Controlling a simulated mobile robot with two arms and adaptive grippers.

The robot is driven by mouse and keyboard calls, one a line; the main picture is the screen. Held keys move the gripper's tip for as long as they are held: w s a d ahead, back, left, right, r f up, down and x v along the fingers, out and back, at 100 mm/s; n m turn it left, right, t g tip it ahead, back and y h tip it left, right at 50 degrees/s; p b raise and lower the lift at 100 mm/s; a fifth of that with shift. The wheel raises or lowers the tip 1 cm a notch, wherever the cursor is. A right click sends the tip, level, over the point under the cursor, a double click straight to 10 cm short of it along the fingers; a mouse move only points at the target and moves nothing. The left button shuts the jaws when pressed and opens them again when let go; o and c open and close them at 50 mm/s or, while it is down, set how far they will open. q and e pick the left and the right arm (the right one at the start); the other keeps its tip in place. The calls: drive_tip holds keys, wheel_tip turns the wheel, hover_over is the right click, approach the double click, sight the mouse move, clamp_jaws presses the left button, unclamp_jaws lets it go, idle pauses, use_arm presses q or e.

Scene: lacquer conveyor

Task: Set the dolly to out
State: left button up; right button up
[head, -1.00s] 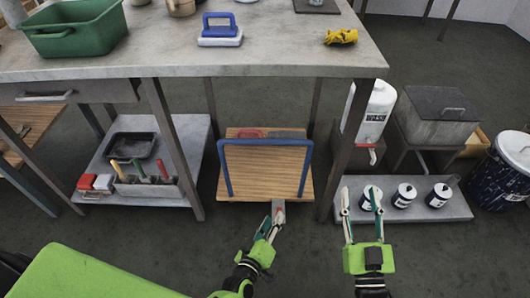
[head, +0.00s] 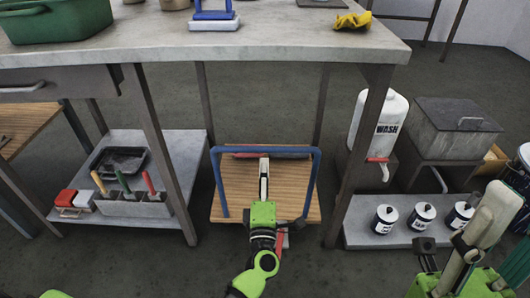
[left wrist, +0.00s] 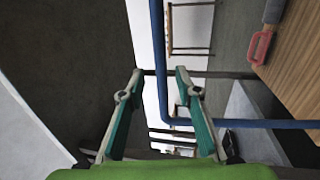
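The dolly (head: 228,203) is a low wooden deck under the workbench with a blue tubular handle (head: 216,175) at its near side. A flat tool with a red part lies on the deck. My left gripper (head: 264,160) reaches over the deck at the middle of the handle's top bar. In the left wrist view its teal-padded fingers are spread apart, and the blue handle (left wrist: 157,50) appears between them; contact cannot be told. The deck (left wrist: 295,60) shows at the right there. My right gripper (head: 470,205) is at the lower right, away from the dolly; its opening is unclear.
The workbench (head: 270,48) stands over the dolly, its legs on both sides. A low shelf (head: 180,150) with a tool caddy is left. A slab (head: 365,236) with several small cans (head: 385,218) and a white WASH jug (head: 378,125) are right.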

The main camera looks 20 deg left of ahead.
sight(265, 152)
use_arm(q)
drive_tip(key=b+x, duration=0.1)
drive_tip(key=x, duration=0.6)
drive_tip(key=shift+w+b, duration=0.25)
drive_tip(key=shift+b, duration=0.05)
drive_tip(key=shift+w+a+r, duration=0.15)
drive_tip(key=shift+w, duration=0.25)
clamp_jaws()
